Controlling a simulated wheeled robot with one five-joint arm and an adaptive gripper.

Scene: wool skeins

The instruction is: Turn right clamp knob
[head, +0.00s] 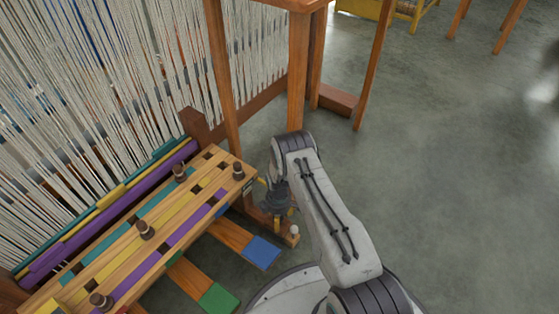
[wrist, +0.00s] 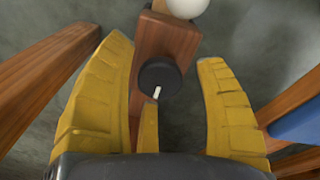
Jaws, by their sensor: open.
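A black round clamp knob (wrist: 160,77) with a white mark sits on a reddish-brown wooden block (wrist: 165,38) in the wrist view. My gripper (wrist: 166,55) is open, with yellow fingers on the left and right of the knob and a shorter one below it. The fingers appear apart from the knob; its exact distance is hard to tell. In the head view my gripper (head: 268,206) points down beside the right end of the loom's bench, and the knob is hidden there.
A white ball (head: 294,230) stands on the wood near my gripper. The slatted bench (head: 190,205) with wooden pegs, loom posts (head: 222,75) and the blue-ended pedal (head: 262,252) are close on the left. Open grey floor (head: 450,190) lies to the right.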

